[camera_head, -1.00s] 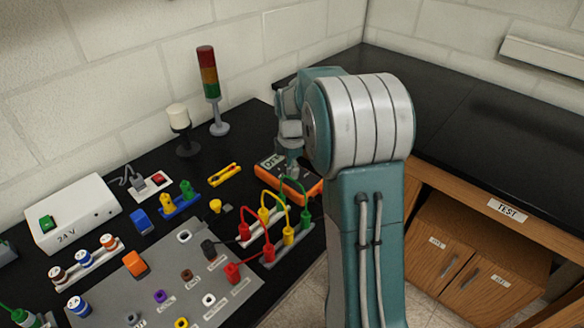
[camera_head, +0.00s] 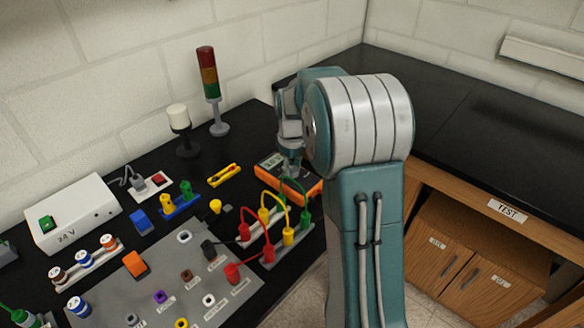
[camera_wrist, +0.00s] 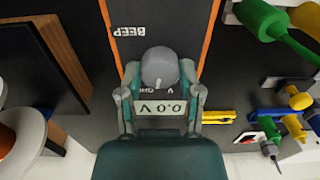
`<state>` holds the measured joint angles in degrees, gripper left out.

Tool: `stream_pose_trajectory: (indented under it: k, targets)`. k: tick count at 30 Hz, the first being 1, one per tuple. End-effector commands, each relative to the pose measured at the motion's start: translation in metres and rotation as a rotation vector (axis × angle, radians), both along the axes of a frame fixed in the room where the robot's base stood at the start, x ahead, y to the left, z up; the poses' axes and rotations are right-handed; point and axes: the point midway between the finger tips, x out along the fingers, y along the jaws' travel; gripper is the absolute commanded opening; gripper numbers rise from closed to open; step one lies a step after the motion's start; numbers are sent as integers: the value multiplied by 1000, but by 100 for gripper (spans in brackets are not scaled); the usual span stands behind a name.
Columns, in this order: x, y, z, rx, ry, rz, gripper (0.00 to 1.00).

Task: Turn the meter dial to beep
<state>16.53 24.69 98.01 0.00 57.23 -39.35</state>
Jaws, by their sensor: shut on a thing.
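The orange-edged black meter (camera_head: 308,189) lies on the black bench in the head view, below my gripper (camera_head: 290,170). In the wrist view the meter (camera_wrist: 185,25) appears upside down. Its round grey dial (camera_wrist: 160,66) sits between my two fingers, which are shut on its sides. A white mark on the dial points toward the display side, near the partly hidden V and OHM labels. The BEEP label (camera_wrist: 127,30) is clear of the dial. The display (camera_wrist: 158,107) reads 0.0 V. The fingers partly hide the meter face.
Red, yellow and green plugs with looped leads (camera_head: 270,215) stand close beside the meter. A yellow tool (camera_head: 224,174) lies to its left. A signal tower (camera_head: 212,90) and a white lamp (camera_head: 179,125) stand behind. Bare bench lies to the right.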

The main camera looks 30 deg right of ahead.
Motion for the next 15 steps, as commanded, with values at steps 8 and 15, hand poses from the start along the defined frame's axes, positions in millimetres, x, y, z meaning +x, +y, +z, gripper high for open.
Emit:
stream_pose_trajectory:
  k: [8, 15]
  targets:
    - [-1, 0, -3, 2, 8, -261, 0]
    - [-1, 0, -3, 1, 9, -490, 0]
